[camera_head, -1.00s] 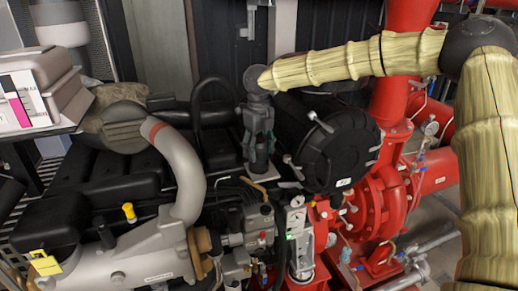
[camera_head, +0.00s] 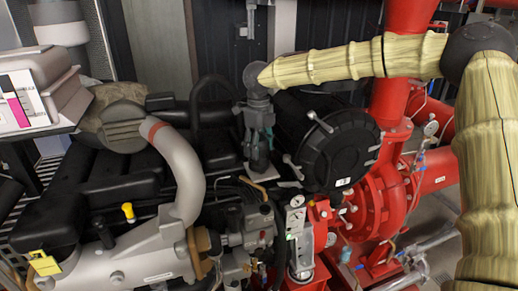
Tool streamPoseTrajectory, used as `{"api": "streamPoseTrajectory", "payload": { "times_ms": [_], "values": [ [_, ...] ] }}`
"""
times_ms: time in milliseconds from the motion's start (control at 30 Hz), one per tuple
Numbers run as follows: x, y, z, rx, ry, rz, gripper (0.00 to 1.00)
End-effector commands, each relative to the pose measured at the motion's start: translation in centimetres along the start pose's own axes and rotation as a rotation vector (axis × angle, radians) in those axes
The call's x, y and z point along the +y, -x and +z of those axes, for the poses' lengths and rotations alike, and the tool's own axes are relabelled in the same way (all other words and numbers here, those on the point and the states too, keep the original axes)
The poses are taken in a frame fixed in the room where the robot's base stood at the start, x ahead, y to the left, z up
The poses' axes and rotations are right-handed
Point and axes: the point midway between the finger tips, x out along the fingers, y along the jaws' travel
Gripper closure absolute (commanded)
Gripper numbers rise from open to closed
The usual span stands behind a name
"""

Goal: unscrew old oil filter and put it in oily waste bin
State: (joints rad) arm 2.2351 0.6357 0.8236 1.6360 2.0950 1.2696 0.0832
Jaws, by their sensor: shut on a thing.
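My gripper (camera_head: 259,152) points down over the middle of the engine, with its fingers shut around a dark, upright cylinder (camera_head: 259,164), which looks like the old oil filter. The fingers and the arm's end hide much of it. Its lower end is close to a small pale plate (camera_head: 262,175) on the engine. I cannot tell whether it is still threaded on or free. I cannot make out an oily waste bin in this view.
A large black round housing (camera_head: 335,155) with metal clamps stands right of my gripper. A grey curved pipe (camera_head: 182,170) is to the left. A red pump (camera_head: 385,195) and pipes fill the right side. A grey case (camera_head: 48,85) sits at the far left.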

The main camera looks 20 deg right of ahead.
Motion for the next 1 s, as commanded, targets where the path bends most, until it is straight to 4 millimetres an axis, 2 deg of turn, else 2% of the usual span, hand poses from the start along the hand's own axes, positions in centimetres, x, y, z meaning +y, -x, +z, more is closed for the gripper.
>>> {"api": "streamPoseTrajectory", "payload": {
  "times_ms": [1000],
  "values": [
    [0.0, 3.2, 0.1, -0.004, -0.001, 0.0, 0.83]
  ]
}}
